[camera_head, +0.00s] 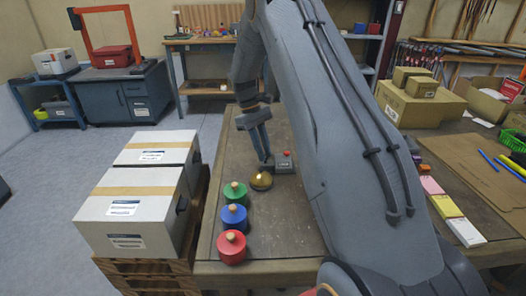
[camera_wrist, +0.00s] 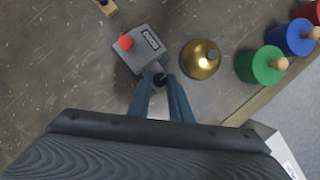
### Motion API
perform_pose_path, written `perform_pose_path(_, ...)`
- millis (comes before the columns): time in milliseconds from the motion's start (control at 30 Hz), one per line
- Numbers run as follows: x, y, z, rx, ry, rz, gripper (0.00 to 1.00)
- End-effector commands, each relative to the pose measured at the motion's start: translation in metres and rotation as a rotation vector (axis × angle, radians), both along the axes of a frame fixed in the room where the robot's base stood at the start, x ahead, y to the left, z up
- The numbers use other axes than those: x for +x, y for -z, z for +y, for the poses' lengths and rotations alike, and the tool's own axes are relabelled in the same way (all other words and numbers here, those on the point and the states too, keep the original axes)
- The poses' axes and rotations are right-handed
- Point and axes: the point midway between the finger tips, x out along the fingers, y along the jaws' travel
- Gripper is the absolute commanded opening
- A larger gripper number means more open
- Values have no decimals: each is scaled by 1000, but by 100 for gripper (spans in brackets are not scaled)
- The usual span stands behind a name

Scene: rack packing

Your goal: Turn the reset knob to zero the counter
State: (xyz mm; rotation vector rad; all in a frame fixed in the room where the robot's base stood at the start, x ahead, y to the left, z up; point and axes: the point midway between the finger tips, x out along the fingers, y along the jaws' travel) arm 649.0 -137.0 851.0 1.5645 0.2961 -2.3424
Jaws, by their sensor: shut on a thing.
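The counter (camera_head: 284,165) is a small grey box on the wooden table. In the wrist view the counter (camera_wrist: 146,56) shows a red button (camera_wrist: 125,42) on top and a small display window (camera_wrist: 151,39), whose digits are too small to read. The dark reset knob (camera_wrist: 160,78) sticks out of its side facing my gripper. My gripper (camera_wrist: 161,84) reaches down to that side, with its fingertips closed on the knob; the fingers partly hide it. In the head view my gripper (camera_head: 266,158) is at the counter's left side.
A brass dome (camera_wrist: 200,59) stands close beside the counter. Green (camera_head: 235,192), blue (camera_head: 234,217) and red (camera_head: 231,246) knobbed cylinders line the table's left edge. White boxes (camera_head: 130,206) stand left of the table. A small wooden block (camera_wrist: 108,7) lies beyond the counter.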

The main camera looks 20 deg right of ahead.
Motion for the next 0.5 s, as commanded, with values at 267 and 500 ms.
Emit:
perform_pose_path(267,2,-2,0,0,-1,-7,26)
perform_pose_path(500,1,-1,-1,-1,-1,-3,26)
